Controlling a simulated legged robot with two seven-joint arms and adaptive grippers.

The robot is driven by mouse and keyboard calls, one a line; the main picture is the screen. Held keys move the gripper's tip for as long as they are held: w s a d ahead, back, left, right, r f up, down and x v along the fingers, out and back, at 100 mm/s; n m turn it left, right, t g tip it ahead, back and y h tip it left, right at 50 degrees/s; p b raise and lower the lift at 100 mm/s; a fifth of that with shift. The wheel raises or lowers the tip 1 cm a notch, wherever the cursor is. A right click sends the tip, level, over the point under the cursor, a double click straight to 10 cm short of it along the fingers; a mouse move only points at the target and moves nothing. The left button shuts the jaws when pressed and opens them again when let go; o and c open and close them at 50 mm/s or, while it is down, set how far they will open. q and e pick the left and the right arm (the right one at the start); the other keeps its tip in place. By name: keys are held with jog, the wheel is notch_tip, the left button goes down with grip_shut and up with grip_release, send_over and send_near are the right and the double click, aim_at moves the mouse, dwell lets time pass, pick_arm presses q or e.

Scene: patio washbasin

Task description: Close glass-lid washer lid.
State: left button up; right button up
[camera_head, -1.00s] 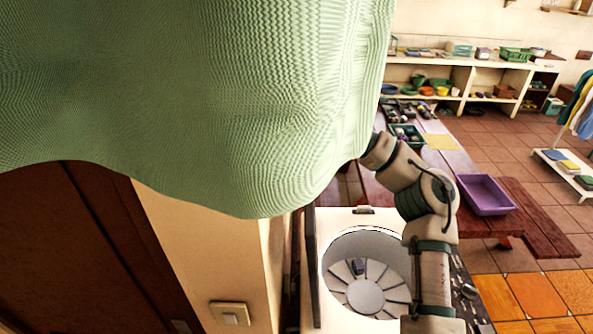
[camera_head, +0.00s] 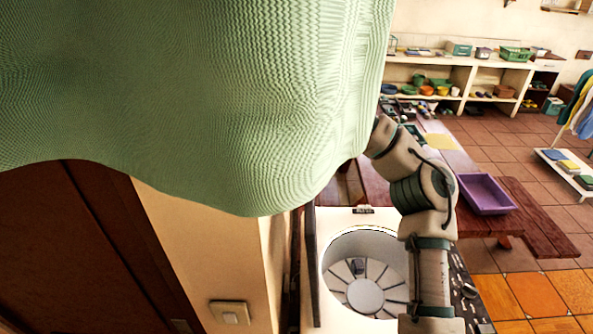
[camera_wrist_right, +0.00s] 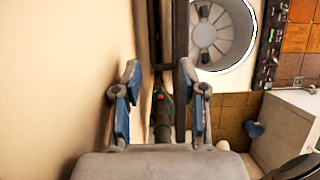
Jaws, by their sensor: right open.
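The washer (camera_head: 340,217) is a white top-loader with its round drum (camera_head: 367,280) open to view. Its lid (camera_head: 311,265) stands upright, seen nearly edge-on as a dark strip at the washer's left side. In the right wrist view the lid (camera_wrist_right: 180,40) is a dark upright edge just beyond my right gripper (camera_wrist_right: 158,70), near its right finger. That gripper is open, with blue-padded fingers apart; I cannot tell whether it touches the lid. My left gripper is not in view.
A large green cloth (camera_head: 200,100) blocks the upper left of the head view. A wall with a switch (camera_head: 230,313) stands close left of the washer. A wooden bench with a purple tray (camera_head: 487,194) lies behind and right. Tiled floor is open at right.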

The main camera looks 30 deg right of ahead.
jog(key=v, duration=0.7)
jog(key=shift+r, duration=0.45)
